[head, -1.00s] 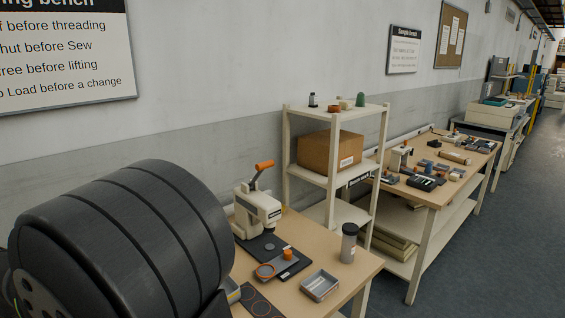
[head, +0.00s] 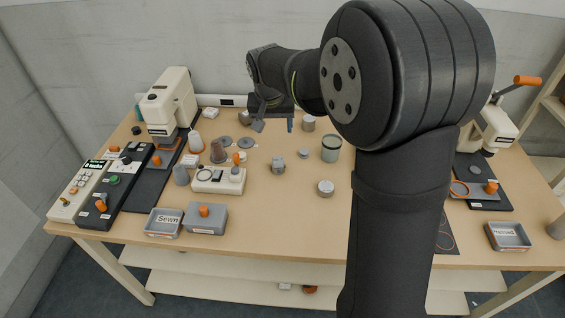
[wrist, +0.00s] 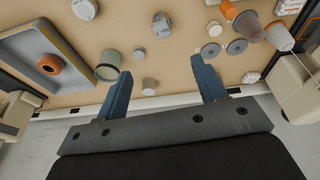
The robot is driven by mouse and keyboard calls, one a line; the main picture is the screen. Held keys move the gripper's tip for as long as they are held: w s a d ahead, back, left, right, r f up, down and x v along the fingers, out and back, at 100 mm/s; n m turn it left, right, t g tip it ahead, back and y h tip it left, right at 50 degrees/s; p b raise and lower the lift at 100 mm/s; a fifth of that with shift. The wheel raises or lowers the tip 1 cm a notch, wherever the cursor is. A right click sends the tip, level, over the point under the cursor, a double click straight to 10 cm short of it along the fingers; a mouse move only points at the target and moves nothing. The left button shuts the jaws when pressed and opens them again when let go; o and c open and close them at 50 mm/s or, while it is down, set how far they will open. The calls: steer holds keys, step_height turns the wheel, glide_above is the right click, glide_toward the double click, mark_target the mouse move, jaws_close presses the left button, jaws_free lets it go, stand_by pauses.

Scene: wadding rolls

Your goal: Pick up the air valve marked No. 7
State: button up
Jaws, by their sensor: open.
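My gripper (head: 274,124) is open and empty, above the back part of the bench near the wall. Its two blue fingers spread apart in the wrist view (wrist: 161,70). A small grey fitting with a knob (head: 278,164) stands on the bench in front of the gripper, and it also shows in the wrist view (wrist: 162,26). A round grey part with a pale label (head: 325,188) stands nearer the front edge. I cannot read a number on either, so I cannot tell which is the air valve No. 7.
A green-grey cup (head: 331,149) and a short grey cylinder (head: 308,123) stand right of the gripper. Left are cones, discs, a white counter unit (head: 218,181), a grey lidded box (head: 206,218) and a "Sewn" tray (head: 164,223). My arm hides part of the bench's right side.

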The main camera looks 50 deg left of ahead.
mark_target(278, 161)
steer(key=w+a+f+n+g+h, duration=0.2)
steer(key=w+a+f, duration=0.2)
steer(key=w, duration=0.1)
steer(key=f, duration=1.7)
steer(key=shift+s+a+f, duration=0.1)
steer(key=shift+s+f, duration=0.1)
steer(key=shift+r, duration=0.1)
steer(key=c, duration=1.1)
